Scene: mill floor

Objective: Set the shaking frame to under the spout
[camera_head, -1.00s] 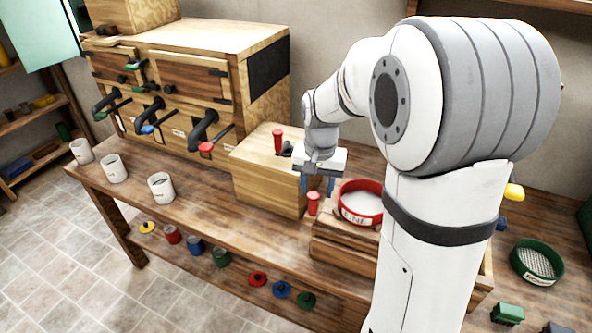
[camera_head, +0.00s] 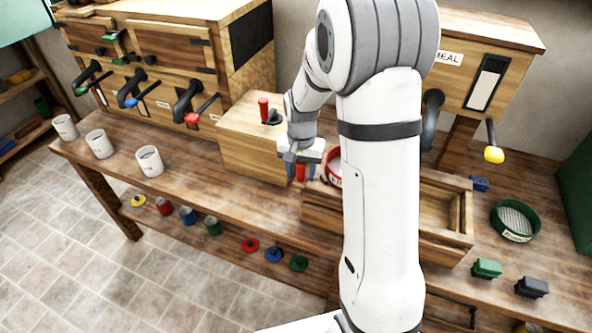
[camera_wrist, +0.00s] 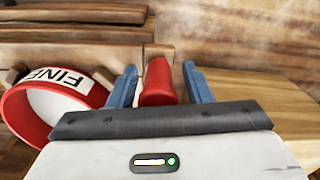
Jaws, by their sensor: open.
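The wooden shaking frame (camera_head: 440,252) sits on the bench, partly hidden behind my arm. A red upright handle (camera_head: 301,171) stands at its left end and shows in the wrist view (camera_wrist: 157,84). My gripper (camera_head: 301,174) is open, with one blue finger on each side of the handle; a gap shows beside each finger in the wrist view (camera_wrist: 160,88). The red sieve labelled FINE (camera_head: 333,168) is by the frame, mostly hidden by my arm; it is left of the handle in the wrist view (camera_wrist: 50,105). A black curved spout (camera_head: 431,118) hangs from the MEAL bin (camera_head: 480,60).
A wooden box (camera_head: 245,145) with a red handle (camera_head: 263,108) stands left of my gripper. Several white cups line the left bench. A yellow-tipped lever (camera_head: 493,152) hangs from the MEAL bin.

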